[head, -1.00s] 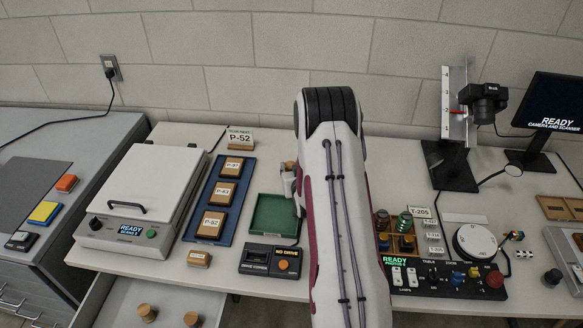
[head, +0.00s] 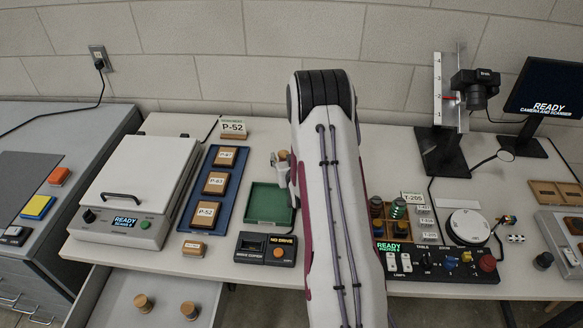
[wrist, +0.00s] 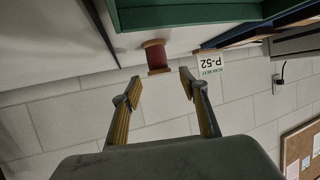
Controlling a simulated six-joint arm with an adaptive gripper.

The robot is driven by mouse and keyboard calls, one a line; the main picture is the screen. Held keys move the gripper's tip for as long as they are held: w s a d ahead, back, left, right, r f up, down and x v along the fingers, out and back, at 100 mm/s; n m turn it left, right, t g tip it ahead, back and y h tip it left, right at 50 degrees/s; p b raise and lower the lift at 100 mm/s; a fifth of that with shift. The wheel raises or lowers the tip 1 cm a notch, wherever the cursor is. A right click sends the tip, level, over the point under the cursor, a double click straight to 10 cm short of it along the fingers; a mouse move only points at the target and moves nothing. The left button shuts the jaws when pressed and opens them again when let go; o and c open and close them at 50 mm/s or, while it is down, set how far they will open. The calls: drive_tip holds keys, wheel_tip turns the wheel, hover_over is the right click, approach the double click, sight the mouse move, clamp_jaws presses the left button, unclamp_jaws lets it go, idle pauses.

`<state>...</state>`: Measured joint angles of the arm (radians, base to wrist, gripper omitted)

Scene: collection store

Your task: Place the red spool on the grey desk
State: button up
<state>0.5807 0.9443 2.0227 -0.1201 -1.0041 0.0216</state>
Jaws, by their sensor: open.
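The red spool (wrist: 156,57), with pale wooden flanges, shows in the wrist view just past my fingertips, roughly centred between them. It appears to stand on the white table beside the green tray. In the head view only a small tan top (head: 282,155), likely its flange, shows beside my gripper (head: 280,166). My gripper (wrist: 161,80) is open and empty, its yellow-padded fingers apart in the wrist view. The grey desk (head: 92,140) is at the far left of the head view. My arm hides part of the table.
The green tray (head: 268,185) lies just in front of the spool. A blue tray (head: 190,215) with labelled blocks, a white scanner (head: 150,165) and an open drawer (head: 115,290) lie between my gripper and the grey desk. A yellow block (head: 38,207) and dark mat (head: 22,172) occupy the desk.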

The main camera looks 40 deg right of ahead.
drive_tip(key=v, duration=1)
drive_tip(key=shift+s, duration=0.3)
drive_tip(key=shift+a+r, duration=0.1)
drive_tip(key=shift+a, duration=0.05)
drive_tip(key=s+a+r+n+g+y, duration=0.1)
drive_tip(key=s+a+r+y, duration=0.1)
drive_tip(key=a+r, duration=0.65)
drive_tip(key=s+a+r+n+g+y, duration=0.1)
drive_tip(key=s+a+r+n+g, duration=0.1)
drive_tip(key=a+r, duration=0.65)
drive_tip(key=s+a+r+g+y, duration=0.1)
drive_tip(key=s+a+r, duration=0.1)
drive_tip(key=s+a, duration=0.2)
drive_tip(key=s+a+r+n+g+y, duration=0.1)
drive_tip(key=s+a+r, duration=0.2)
drive_tip(key=s, duration=0.8)
drive_tip(key=s+a+r+n+g+y, duration=0.1)
drive_tip(key=s+a+r, duration=0.1)
drive_tip(key=s+a, duration=0.4)
drive_tip(key=shift+s+a+r, duration=0.15)
drive_tip(key=shift+s+a, duration=0.2)
drive_tip(key=shift+s, duration=0.85)
drive_tip(key=shift+c, duration=0.3)
